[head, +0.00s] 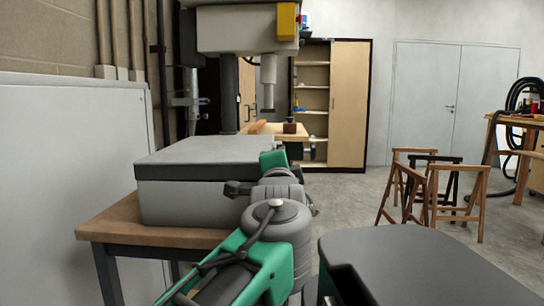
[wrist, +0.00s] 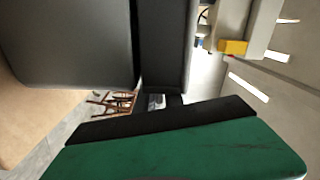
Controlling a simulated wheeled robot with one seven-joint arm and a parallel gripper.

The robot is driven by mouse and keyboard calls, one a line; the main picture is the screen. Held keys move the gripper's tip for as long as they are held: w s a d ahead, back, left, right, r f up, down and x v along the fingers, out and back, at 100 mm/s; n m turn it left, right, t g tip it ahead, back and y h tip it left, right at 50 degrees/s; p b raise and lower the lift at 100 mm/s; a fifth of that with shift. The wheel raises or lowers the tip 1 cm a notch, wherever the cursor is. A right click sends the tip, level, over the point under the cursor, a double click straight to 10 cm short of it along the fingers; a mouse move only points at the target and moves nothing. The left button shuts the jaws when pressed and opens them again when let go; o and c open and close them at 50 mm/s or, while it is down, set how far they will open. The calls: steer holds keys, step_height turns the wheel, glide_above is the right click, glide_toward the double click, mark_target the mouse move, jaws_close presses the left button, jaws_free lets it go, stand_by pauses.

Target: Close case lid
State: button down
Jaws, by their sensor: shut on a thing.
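A grey case (head: 185,203) stands on a small wooden-topped table. Its lighter grey lid (head: 210,152) lies flat over the body, with a thin dark seam between them; I cannot tell whether it is fully seated. My gripper (head: 238,188) is at the case's right side, level with the seam, and is shut on the lid's edge; my arm hides part of that side. In the wrist view the case (wrist: 70,40) fills the upper left and the darker lid strip (wrist: 165,45) stands beside it. The exact contact is hidden.
The table (head: 150,235) has a narrow bare strip in front of the case. A drill press (head: 248,30) stands behind it. A pale panel (head: 75,180) is close on the left. Wooden trestles (head: 430,190) stand on the right, with open floor between.

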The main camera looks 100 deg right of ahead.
steer(key=shift+w+f, duration=0.1)
steer(key=shift+f, duration=0.65)
steer(key=shift+d+f, duration=0.1)
steer(key=c, duration=1.5)
jaws_free()
steer(key=shift+w, duration=0.1)
steer(key=shift+c, duration=0.2)
steer(key=shift+r, duration=0.2)
